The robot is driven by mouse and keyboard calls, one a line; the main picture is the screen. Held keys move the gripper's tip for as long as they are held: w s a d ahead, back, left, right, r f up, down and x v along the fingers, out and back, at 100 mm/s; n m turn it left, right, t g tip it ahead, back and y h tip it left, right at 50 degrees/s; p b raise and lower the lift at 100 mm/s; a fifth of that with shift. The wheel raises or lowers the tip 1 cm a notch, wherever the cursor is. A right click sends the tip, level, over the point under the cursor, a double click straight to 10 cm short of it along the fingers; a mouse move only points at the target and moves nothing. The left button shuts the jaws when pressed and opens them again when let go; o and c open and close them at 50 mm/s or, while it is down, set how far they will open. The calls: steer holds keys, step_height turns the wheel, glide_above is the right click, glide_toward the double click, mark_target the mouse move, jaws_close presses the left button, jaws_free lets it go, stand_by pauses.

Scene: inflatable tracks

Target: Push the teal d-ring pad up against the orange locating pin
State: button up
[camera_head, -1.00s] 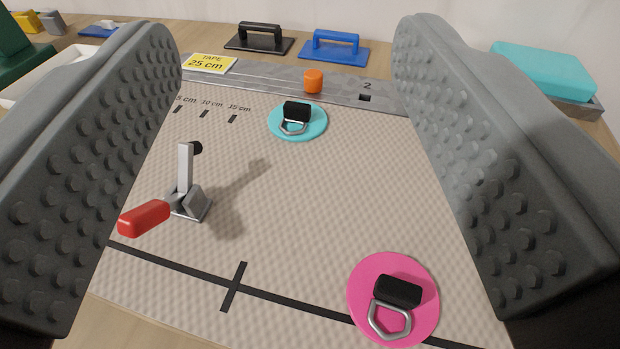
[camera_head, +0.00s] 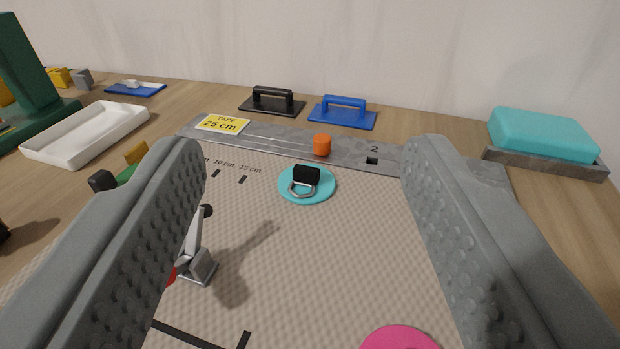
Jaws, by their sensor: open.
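The teal d-ring pad (camera_head: 321,190) is a flat round disc with a black block and a metal ring on top. It lies on the beige textured mat, close to the grey metal strip at the back. The orange locating pin (camera_head: 322,145) stands on that strip, behind and slightly right of the pad, with a gap between them. My gripper (camera_head: 300,160) is open and empty. Its two grey studded fingers frame the mat on either side, and the pad shows between them, farther off. Neither finger touches the pad.
A clamp (camera_head: 198,262) with a red handle stands on the mat at left. A pink pad (camera_head: 400,339) shows at the bottom edge. Black (camera_head: 272,104) and blue (camera_head: 343,115) handled tools lie behind the strip. A teal block (camera_head: 541,134) sits right, a white tray (camera_head: 88,132) left.

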mark_target(300, 191)
stand_by(0.4)
